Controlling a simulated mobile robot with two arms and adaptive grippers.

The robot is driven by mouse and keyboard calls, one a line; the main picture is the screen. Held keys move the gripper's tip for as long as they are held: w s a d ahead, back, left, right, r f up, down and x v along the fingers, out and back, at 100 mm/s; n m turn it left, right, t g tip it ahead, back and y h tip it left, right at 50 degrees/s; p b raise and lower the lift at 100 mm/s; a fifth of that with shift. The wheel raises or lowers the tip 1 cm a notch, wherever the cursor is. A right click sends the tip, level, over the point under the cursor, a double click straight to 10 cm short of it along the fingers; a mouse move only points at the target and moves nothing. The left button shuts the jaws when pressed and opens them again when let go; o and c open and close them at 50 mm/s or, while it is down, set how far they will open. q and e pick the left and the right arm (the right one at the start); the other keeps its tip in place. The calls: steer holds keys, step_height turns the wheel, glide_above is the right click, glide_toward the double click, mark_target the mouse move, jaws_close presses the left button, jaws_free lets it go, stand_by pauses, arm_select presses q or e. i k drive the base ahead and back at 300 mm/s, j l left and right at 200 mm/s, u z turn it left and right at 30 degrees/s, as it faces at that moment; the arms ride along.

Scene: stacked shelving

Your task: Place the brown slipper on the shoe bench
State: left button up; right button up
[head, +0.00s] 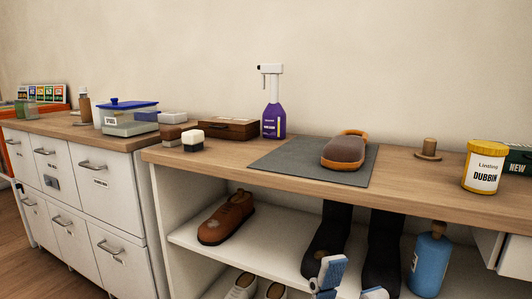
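A brown slipper (343,152) with an orange-tan rim lies on a dark grey mat (275,160) on the wooden bench top (220,158). Another brown shoe (226,219), slipper-like, sits on the white shelf (205,246) below, at the left. I cannot tell from the picture which surface is called the shoe bench. My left gripper (352,283) shows at the bottom edge, its blue-and-white fingertips spread apart, with nothing seen between them. It is in front of tall black boots on the shelf, below the slipper on the mat. My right gripper is out of view.
Black boots (383,255) and a blue bottle (429,262) stand under the top. A purple spray bottle (273,118), a brown box (228,129), a wooden knob-like piece (429,150) and a yellow tin (483,167) surround the mat. Pale shoes (243,287) sit lower.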

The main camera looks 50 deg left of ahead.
mark_target(301, 150)
steer(key=j+u, duration=0.1)
steer(key=u, duration=0.3)
steer(key=j+u, duration=0.15)
steer(key=u, duration=0.3)
steer(key=j+u, duration=0.15)
steer(key=u, duration=0.25)
steer(key=j+u, duration=0.15)
steer(key=u, duration=0.25)
